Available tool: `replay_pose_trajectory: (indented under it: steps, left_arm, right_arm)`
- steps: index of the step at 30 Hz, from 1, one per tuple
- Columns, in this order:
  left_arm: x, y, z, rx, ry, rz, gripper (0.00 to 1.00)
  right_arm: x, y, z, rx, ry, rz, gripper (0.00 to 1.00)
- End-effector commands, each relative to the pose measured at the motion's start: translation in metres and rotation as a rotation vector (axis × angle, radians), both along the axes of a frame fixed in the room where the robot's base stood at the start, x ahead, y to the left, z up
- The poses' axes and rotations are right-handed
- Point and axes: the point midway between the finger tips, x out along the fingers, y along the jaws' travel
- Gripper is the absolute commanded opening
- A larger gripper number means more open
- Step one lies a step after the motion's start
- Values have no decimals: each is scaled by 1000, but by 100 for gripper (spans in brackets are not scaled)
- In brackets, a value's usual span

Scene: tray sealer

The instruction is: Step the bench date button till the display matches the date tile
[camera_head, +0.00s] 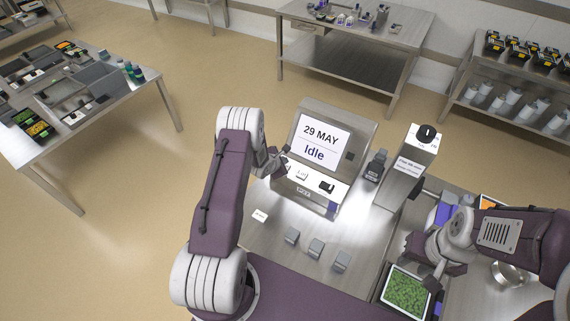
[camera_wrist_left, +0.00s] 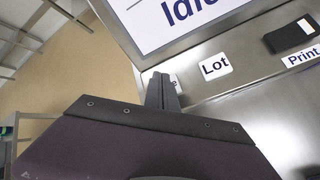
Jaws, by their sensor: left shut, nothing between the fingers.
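The bench machine's display (camera_head: 318,140) reads "29 MAY" above "Idle". Its lower part shows in the left wrist view (camera_wrist_left: 185,18). My left gripper (camera_head: 283,163) is shut and empty at the left end of the button panel (camera_head: 309,180) below the display. In the left wrist view its fingertips (camera_wrist_left: 161,82) cover most of a label left of the "Lot" label (camera_wrist_left: 215,67); only its last letter shows. The button there is hidden, so contact cannot be told. A small white tile (camera_head: 260,215) lies on the bench, its print too small to read. My right gripper (camera_head: 434,279) is by a green-filled tray (camera_head: 378,296).
Several grey blocks (camera_head: 315,248) stand in front of the machine. A dark stamp-like object (camera_head: 376,166) and a tall box with a black knob (camera_head: 408,165) stand at its right. A metal bowl (camera_head: 510,274) is at the far right.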

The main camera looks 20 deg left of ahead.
Motion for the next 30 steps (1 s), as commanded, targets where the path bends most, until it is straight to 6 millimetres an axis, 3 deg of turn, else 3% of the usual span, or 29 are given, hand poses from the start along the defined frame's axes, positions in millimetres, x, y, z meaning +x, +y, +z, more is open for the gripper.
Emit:
replay_pose_trajectory:
  steps: [13,27,30]
  left_arm:
    - [0,0,8,0,-1,0,0]
    - [0,0,55,0,-1,0,0]
    - [0,0,57,0,0,0,0]
  right_arm:
    - [0,0,8,0,0,0,36]
    - [0,0,50,0,0,0,36]
    - [0,0,51,0,0,0,36]
